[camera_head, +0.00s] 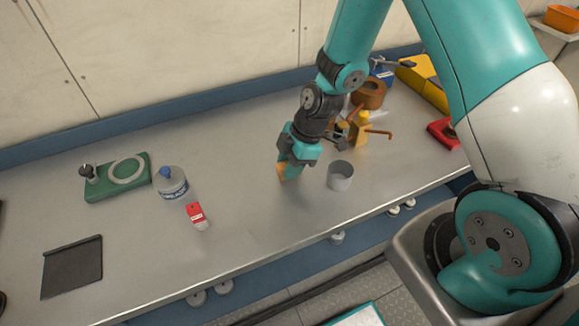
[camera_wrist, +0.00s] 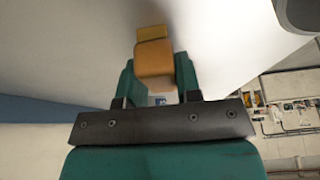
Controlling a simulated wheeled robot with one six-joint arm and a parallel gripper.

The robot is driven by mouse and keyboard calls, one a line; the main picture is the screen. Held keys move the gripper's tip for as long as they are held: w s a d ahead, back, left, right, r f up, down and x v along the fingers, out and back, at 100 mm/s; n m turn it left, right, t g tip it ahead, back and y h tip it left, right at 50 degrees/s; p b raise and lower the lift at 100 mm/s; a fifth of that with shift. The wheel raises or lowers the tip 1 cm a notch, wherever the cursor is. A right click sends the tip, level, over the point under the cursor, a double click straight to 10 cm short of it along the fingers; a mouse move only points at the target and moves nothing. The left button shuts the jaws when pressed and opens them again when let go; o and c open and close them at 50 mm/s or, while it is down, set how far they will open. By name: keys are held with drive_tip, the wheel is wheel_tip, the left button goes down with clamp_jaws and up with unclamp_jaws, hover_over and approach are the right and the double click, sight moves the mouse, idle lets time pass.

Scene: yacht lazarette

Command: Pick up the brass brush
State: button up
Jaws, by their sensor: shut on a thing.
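My gripper (camera_head: 291,168) reaches down over the grey bench and is shut on a tan-orange block-like piece, which I take to be the brass brush (camera_head: 281,172). In the wrist view the brush (camera_wrist: 154,62) sits between the two teal fingers, with a yellower part at its far end. Most of it is hidden by the fingers in the head view, and I see no bristles. I cannot tell whether it touches the bench.
A grey cup (camera_head: 340,177) stands close right of my gripper. Behind are a yellow item with a hooked brown rod (camera_head: 362,130) and a brown ring-shaped roll (camera_head: 369,94). A red-and-white bottle (camera_head: 197,216) and a blue-capped jar (camera_head: 171,184) stand left. Bench is clear between.

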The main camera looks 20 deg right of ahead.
drive_tip(key=shift+r, duration=0.1)
wheel_tip(320, 180, up, 20)
drive_tip(key=b, duration=0.1)
idle(0.4)
